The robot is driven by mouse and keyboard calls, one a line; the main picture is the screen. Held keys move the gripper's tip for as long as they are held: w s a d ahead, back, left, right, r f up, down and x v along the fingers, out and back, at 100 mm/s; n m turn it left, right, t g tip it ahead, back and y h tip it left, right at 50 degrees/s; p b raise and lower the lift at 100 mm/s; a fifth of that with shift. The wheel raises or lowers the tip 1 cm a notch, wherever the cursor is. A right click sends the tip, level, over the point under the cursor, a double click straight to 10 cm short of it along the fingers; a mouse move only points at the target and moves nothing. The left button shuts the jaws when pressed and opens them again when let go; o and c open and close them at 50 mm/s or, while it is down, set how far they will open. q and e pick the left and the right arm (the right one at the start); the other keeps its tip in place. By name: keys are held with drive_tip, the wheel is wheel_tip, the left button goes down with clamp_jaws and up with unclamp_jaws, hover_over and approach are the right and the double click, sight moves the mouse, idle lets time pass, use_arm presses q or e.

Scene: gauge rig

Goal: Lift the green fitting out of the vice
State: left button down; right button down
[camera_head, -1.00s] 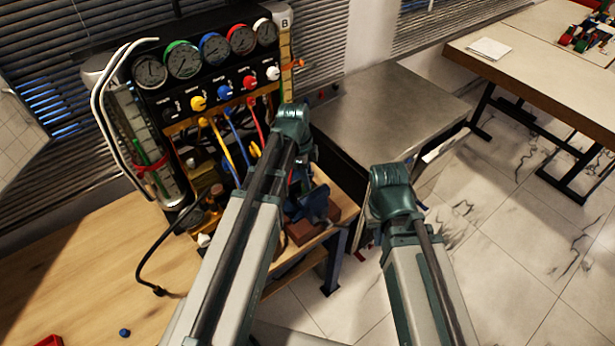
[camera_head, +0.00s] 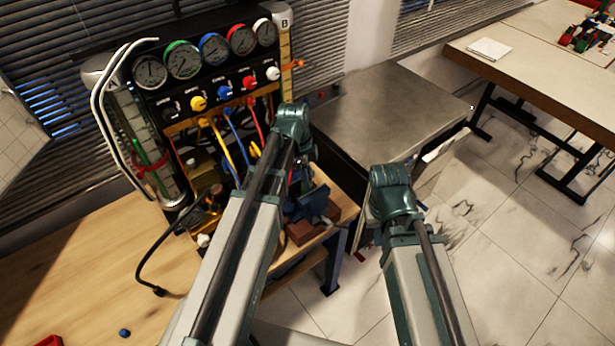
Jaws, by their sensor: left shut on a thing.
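The blue vice (camera_head: 314,203) stands on a reddish-brown block (camera_head: 300,233) at the right end of the wooden bench. My left arm reaches up in front of it and its wrist bends down behind the forearm. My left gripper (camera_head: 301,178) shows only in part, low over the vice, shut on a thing. The green fitting cannot be made out; the arm and gripper hide that spot. My right arm is to the right of the vice, and its fingers are hidden behind its green wrist, so their state does not show.
A gauge panel (camera_head: 213,80) with coloured knobs and hoses stands behind the vice, to the left. A grey metal-topped cabinet (camera_head: 385,115) is behind right. The wooden bench (camera_head: 80,265) is mostly clear at left, with a small blue cap (camera_head: 124,333). Open tiled floor lies at right.

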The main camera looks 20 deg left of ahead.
use_arm(q)
drive_tip(key=shift+w+a+r, duration=0.15)
drive_tip(key=shift+w+a, duration=0.1)
drive_tip(key=shift+a, duration=0.05)
idle(0.4)
drive_tip(key=shift+r, duration=0.15)
drive_tip(key=shift+r+p, duration=4.15)
drive_tip(key=shift+p, duration=0.25)
drive_tip(key=shift+s+f, duration=0.1)
